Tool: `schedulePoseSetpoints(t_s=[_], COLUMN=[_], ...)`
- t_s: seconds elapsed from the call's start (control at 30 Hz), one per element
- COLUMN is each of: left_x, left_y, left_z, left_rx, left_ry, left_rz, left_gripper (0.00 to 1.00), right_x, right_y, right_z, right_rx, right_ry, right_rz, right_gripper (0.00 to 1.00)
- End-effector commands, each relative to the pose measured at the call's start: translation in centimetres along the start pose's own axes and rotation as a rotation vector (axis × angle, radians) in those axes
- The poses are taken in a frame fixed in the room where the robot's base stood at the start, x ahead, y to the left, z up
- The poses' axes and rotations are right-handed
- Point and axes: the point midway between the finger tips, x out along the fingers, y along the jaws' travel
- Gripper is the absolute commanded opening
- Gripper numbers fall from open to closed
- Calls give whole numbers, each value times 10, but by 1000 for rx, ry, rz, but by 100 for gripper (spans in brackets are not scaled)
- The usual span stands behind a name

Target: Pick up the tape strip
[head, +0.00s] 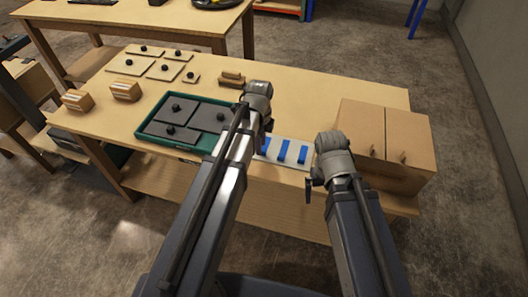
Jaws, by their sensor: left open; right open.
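Blue tape strips (284,151) lie side by side on a white sheet (294,160) near the front edge of the table. My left gripper (267,122) is open, just behind and left of the strips; its fingertips are mostly hidden by my arm. My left arm also covers the left end of the sheet. My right gripper (313,186) is open at the table's front edge, right of and in front of the strips. I see no strip held by either gripper.
A green tray (150,139) with dark knobbed plates lies left of my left arm. Pale knobbed plates (130,66) and small wooden blocks (125,91) are further left. A cardboard-coloured cabinet (362,125) stands close right of my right gripper.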

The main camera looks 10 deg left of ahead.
Motion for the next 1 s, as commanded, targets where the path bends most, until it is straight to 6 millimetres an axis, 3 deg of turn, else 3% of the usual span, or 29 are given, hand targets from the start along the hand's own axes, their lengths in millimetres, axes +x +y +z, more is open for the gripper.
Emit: schedulePoseSetpoints(t_s=[0.03,0.13,0.43,0.8,1.0], left_x=[14,24,24,24,24], left_y=[-1,0,0,0,0], left_z=[0,0,0,0,0], left_rx=[0,0,0,0,0], left_ry=[0,0,0,0,0], left_rz=[0,0,0,0,0], left_gripper=[42,42,42,2,0], right_x=[14,24,24,24,24], right_y=[-1,-2,-2,-2,-2], right_z=[-1,-1,-1,-1,-1], right_rx=[0,0,0,0,0], right_ry=[0,0,0,0,0], right_rz=[0,0,0,0,0], right_gripper=[100,100,100,100,100])
